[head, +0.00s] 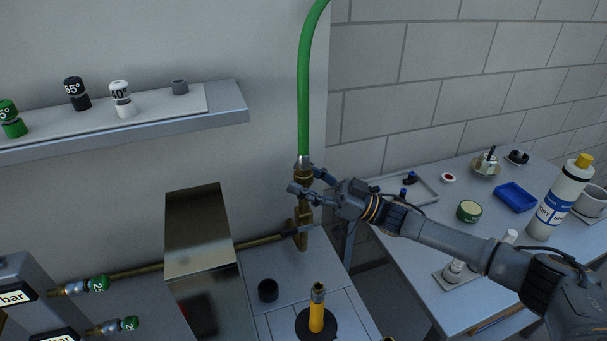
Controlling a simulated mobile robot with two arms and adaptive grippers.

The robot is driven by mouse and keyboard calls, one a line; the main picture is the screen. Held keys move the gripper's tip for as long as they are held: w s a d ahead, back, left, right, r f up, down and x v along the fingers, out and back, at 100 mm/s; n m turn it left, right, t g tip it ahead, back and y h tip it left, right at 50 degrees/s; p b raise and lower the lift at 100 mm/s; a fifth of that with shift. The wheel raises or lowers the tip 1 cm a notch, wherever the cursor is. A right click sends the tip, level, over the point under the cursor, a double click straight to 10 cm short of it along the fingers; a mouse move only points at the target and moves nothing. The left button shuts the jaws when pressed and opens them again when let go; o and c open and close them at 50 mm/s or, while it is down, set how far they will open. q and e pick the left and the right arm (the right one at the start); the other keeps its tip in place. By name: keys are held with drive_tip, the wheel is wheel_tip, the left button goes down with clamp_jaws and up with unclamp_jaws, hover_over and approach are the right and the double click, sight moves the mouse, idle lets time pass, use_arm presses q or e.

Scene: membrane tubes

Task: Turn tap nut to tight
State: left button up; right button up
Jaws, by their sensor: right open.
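The brass tap (303,214) stands at the end of a horizontal brass pipe (200,257) by the wall. A brass nut (303,174) sits at its top, below the metal end of a green hose (304,100) that runs upward. My right gripper (298,180) comes in from the right, its fingers open at the tap just around or in front of the nut; whether they touch it cannot be told. The fingers partly hide the nut and the tap body. My left gripper is not in view.
A shiny metal box (199,230) stands left of the tap. A yellow burner (317,312) and a small black cup (268,290) stand in front. The right table (420,255) holds a blue tray (515,197), a white bottle (560,199) and small items. A shelf (225,105) hangs upper left.

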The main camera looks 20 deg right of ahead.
drive_tip(key=shift+c, duration=0.5)
drive_tip(key=c, duration=1.1)
drive_tip(key=shift+s+r+m+t+h+p, duration=0.15)
drive_tip(key=shift+m+t+h+p, duration=1)
drive_tip(key=shift+t, duration=0.75)
drive_tip(key=shift+a+m+t+h+p, duration=0.1)
drive_tip(key=shift+m+t+h+p, duration=0.6)
drive_tip(key=shift+t+h, duration=0.3)
drive_tip(key=shift+m+t+h+p, duration=0.3)
drive_tip(key=shift+m+t+h, duration=0.25)
drive_tip(key=shift+t+h, duration=0.3)
drive_tip(key=o, duration=1.2)
